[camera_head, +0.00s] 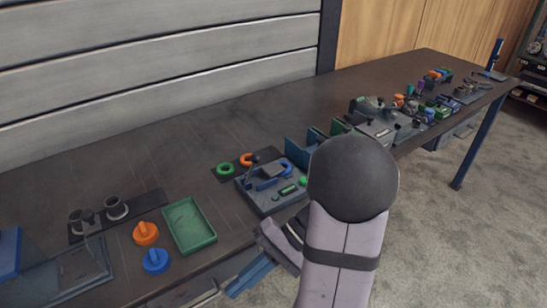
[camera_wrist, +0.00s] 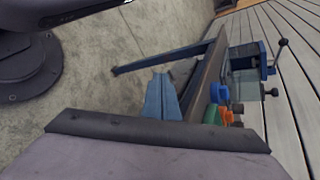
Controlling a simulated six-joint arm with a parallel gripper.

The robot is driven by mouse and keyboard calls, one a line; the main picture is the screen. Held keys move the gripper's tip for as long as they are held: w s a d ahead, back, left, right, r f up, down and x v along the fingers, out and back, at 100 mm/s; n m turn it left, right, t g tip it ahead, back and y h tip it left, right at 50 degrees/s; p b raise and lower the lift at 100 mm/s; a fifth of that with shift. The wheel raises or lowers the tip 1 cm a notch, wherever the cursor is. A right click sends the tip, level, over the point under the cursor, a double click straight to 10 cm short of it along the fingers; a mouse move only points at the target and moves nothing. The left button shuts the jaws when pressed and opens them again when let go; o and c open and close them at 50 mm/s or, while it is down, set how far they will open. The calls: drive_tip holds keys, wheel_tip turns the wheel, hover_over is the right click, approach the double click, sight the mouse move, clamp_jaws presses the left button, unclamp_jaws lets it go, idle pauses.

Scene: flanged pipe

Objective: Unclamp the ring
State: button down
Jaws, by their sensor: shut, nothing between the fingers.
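A grey fixture plate (camera_head: 266,199) lies on the bench near its front edge in the head view. On it are a blue clamp-like part (camera_head: 262,183), a blue ring (camera_head: 286,167) and a green knob (camera_head: 303,181). I cannot tell how firmly the ring is clamped. A green ring (camera_head: 226,169) and an orange ring (camera_head: 247,160) lie on a dark mat behind the fixture. My gripper (camera_head: 234,289) is shut and empty, in front of the bench edge and apart from the fixture. Its blue fingers also show in the wrist view (camera_wrist: 161,80), over the floor.
A green tray (camera_head: 189,226), an orange knobbed disc (camera_head: 146,233) and a blue one (camera_head: 156,261) lie left of the fixture. Blue upright plates (camera_head: 296,151) stand behind it. My arm hides part of the bench to the right. The rear left of the bench is clear.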

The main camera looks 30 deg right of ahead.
sight(252, 167)
drive_tip(key=w+d+r+m+t, duration=0.1)
drive_tip(key=w+d+r+t, duration=0.1)
drive_tip(key=d+t, duration=0.1)
drive_tip(key=w+d+r+m+t+p, duration=0.1)
drive_tip(key=w+d+r+m+t, duration=0.1)
drive_tip(key=d+r+t, duration=0.1)
drive_tip(key=w+d+r+m+t+y, duration=0.1)
drive_tip(key=w+d+r+t, duration=0.1)
drive_tip(key=d+r+t, duration=0.1)
drive_tip(key=shift+w+d+t, duration=0.3)
drive_tip(key=shift+w+d, duration=0.1)
drive_tip(key=shift+d, duration=0.4)
drive_tip(key=d+r+m+t+h, duration=0.1)
drive_tip(key=d+t+h, duration=0.1)
drive_tip(key=d, duration=0.2)
drive_tip(key=w+d+m+t+h, duration=0.1)
drive_tip(key=d+m+t, duration=0.1)
drive_tip(key=d, duration=0.3)
drive_tip(key=d+r+m+t+h, duration=0.1)
drive_tip(key=d+m+t+h, duration=0.1)
drive_tip(key=d, duration=0.3)
drive_tip(key=shift+w+r+t+h, duration=0.3)
drive_tip(key=shift+w+r+t, duration=0.05)
drive_tip(key=shift+t, duration=0.35)
drive_tip(key=shift+a, duration=0.1)
drive_tip(key=shift+p+x, duration=0.95)
drive_tip(key=shift+x, duration=4.1)
